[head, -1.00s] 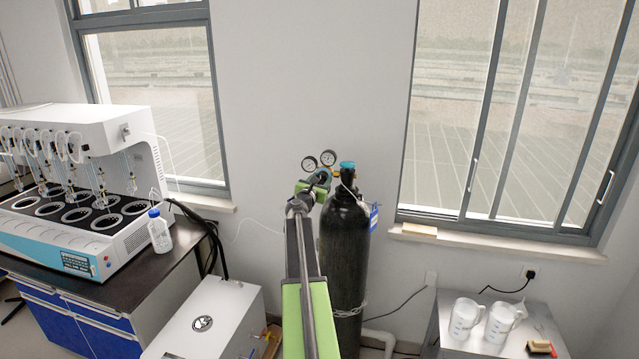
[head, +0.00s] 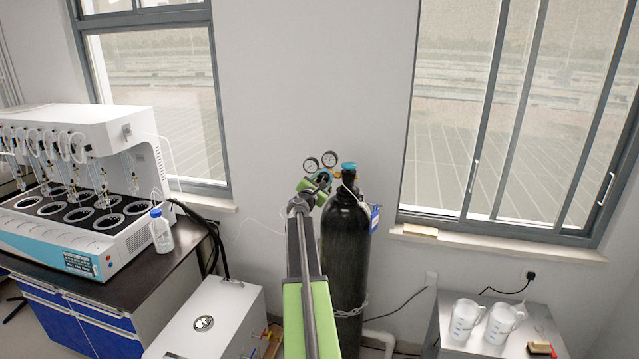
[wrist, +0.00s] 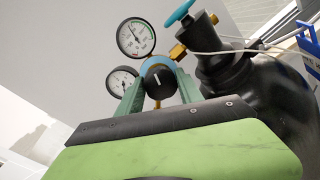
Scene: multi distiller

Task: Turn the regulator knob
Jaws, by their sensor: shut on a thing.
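The regulator has two round white-faced gauges (head: 330,159), a blue ring and a black knob (wrist: 158,80) with a white line on its face. It is mounted beside the valve of a tall black gas cylinder (head: 345,240), which has a blue handwheel (head: 348,166) on top. My gripper (wrist: 161,76) is at the regulator, its two green fingers on either side of the black knob, shut on it. The knob's white line stands nearly upright in the wrist view. In the head view my gripper (head: 318,182) hides the knob.
A bench with a white multi-distiller (head: 80,180) and a blue-capped bottle (head: 160,231) stands left. A white box unit (head: 205,325) is low beside my arm. A metal table (head: 490,345) with two white jugs stands right. A thin white tube (wrist: 235,50) runs from the cylinder valve.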

